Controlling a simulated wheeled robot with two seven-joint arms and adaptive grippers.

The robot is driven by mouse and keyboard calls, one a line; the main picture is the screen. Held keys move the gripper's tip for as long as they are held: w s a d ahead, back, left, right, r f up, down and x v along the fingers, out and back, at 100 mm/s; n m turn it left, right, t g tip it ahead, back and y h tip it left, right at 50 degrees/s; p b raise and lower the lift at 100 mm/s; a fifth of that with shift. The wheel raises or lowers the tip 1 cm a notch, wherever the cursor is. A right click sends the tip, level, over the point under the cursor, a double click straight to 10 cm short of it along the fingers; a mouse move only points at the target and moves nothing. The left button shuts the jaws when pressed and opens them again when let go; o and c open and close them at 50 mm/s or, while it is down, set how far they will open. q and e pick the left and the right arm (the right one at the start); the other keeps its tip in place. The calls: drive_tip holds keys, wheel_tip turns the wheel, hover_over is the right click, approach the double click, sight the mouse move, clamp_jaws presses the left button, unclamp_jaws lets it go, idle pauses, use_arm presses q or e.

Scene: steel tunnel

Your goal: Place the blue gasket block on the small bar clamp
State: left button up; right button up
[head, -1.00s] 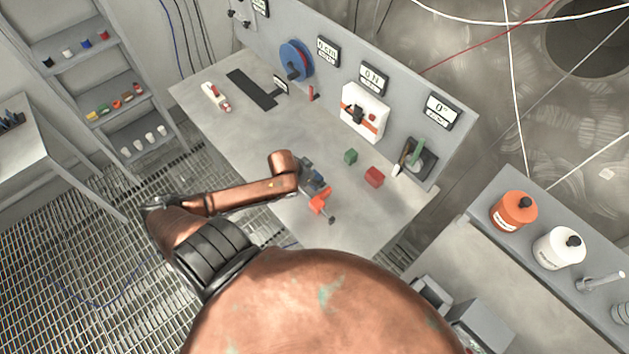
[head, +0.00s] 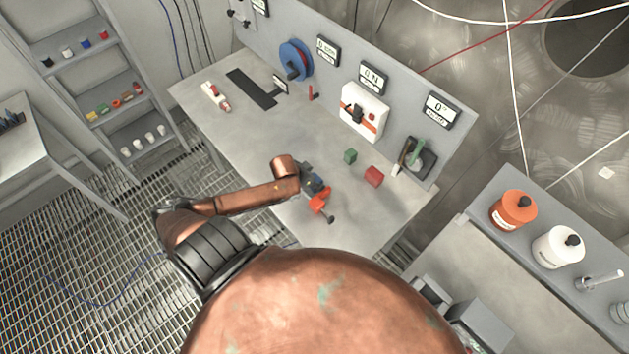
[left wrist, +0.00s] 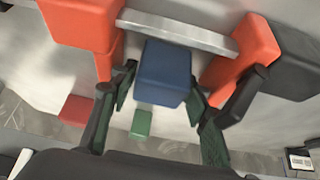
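The blue gasket block (left wrist: 165,72) is between the fingertips of my left gripper (left wrist: 163,78) in the left wrist view. The fingers lie close along its two sides and appear shut on it. The small bar clamp, with orange-red jaws (left wrist: 85,25) and a pale metal bar (left wrist: 185,32), is just beyond the block. The block overlaps the bar in this view; I cannot tell whether they touch. In the head view, my left gripper (head: 316,183) is right beside the orange clamp (head: 319,204) on the bench. My right gripper is not in view.
A green block (head: 350,156) and a red block (head: 374,176) stand on the grey bench (head: 270,150) to the right of the gripper. Behind them is an upright panel with a white box (head: 363,112) and a blue reel (head: 296,60).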

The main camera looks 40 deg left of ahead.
use_arm(q)
drive_tip(key=shift+o, duration=1.4)
drive_tip(key=shift+f, duration=0.1)
drive_tip(key=shift+r, duration=0.2)
drive_tip(key=v, duration=1.2)
